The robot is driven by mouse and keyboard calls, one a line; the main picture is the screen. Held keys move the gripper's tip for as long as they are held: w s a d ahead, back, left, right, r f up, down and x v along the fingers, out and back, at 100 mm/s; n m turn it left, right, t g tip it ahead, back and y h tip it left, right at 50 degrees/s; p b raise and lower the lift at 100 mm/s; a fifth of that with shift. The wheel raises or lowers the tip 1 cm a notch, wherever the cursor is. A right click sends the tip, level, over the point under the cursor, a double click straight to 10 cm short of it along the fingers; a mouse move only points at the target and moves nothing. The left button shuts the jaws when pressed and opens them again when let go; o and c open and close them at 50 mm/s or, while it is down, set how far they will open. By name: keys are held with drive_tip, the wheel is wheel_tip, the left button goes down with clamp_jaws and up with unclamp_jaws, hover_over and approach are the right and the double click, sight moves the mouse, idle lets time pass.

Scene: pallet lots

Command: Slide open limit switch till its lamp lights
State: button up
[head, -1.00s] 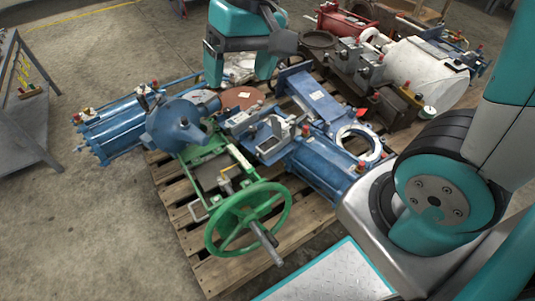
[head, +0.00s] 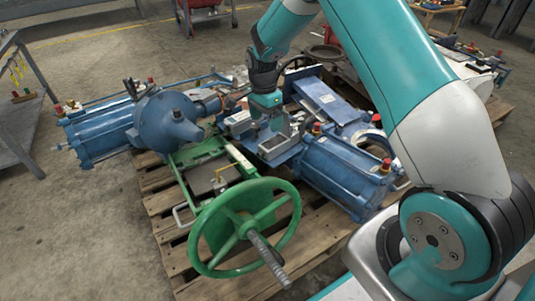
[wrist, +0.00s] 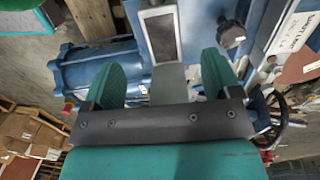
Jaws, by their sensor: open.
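A small grey-framed box with a dark face (head: 273,145), probably the limit switch, sits on the blue valve assembly in the middle of the pallet. In the wrist view a pale frame around a dark panel (wrist: 161,38) shows just beyond the fingers, and is probably the same box. My gripper (wrist: 162,78) is open, its two green fingers spread apart with a grey piece visible between them. In the head view my gripper (head: 266,116) is right above the box. I cannot tell whether it touches. I cannot make out a lamp or its state.
A green handwheel (head: 243,228) stands at the front of the wooden pallet (head: 165,228). A blue cylinder (head: 335,172) lies to the right of the box and a blue domed actuator (head: 168,122) to the left. A dark knob (wrist: 231,34) is close to the right finger.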

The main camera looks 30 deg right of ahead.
sight(266, 144)
drive_tip(key=f+b, duration=0.1)
drive_tip(key=f, duration=0.2)
drive_tip(key=f+b, duration=0.2)
drive_tip(key=f, duration=0.2)
drive_tip(key=s+f+b, duration=0.1)
drive_tip(key=f, duration=0.3)
drive_tip(key=shift+b, duration=0.3)
drive_tip(key=c, duration=1.3)
drive_tip(key=shift+w+r+p, duration=0.1)
drive_tip(key=shift+p, duration=0.4)
drive_tip(key=shift+w+p, duration=0.3)
drive_tip(key=shift+p, duration=0.35)
drive_tip(key=o, duration=1.3)
